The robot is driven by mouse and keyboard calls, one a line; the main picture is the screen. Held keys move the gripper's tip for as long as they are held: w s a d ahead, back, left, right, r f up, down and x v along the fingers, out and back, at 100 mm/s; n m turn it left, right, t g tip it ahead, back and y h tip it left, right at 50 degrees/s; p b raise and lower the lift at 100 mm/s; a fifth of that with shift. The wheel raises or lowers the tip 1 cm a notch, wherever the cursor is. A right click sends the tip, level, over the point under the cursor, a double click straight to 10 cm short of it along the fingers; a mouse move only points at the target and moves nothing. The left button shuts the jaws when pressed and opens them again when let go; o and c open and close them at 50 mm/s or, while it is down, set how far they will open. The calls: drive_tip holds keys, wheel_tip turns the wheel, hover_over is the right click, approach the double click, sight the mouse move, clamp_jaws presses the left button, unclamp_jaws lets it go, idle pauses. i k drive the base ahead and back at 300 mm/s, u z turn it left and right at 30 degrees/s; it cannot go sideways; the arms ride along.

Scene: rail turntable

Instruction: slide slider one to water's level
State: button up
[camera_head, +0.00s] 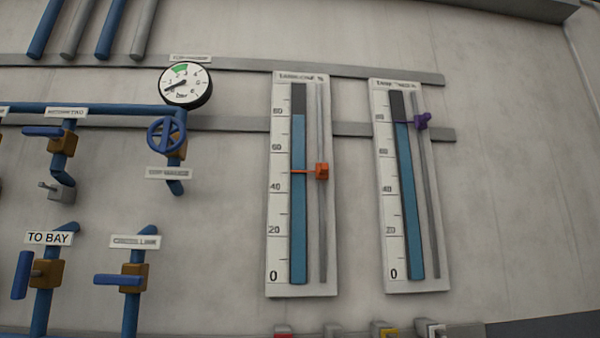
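Two white level gauges hang on the wall, each with a scale, a blue water column and a grey rail with a slider. On the left gauge (317,288), the water (299,225) reaches up near the 80 mark. Its orange slider (322,171) is well below that, with its pointer between 40 and 60. On the right gauge (434,286), the water (409,205) ends between 60 and 80. Its purple slider (422,121) sits at about the water's top. My gripper is out of view.
Left of the gauges are a round bar dial (186,84), a blue handwheel (166,134) and blue pipes with lever valves (134,278). Grey horizontal rails (360,129) run behind the gauges. Small coloured parts (384,330) stand along the bottom edge. The wall at right is bare.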

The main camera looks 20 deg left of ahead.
sight(321, 170)
drive_tip(key=u, duration=0.05)
drive_tip(key=k, duration=0.5)
drive_tip(key=u, duration=0.8)
drive_tip(key=i, duration=0.65)
drive_tip(key=z, duration=0.3)
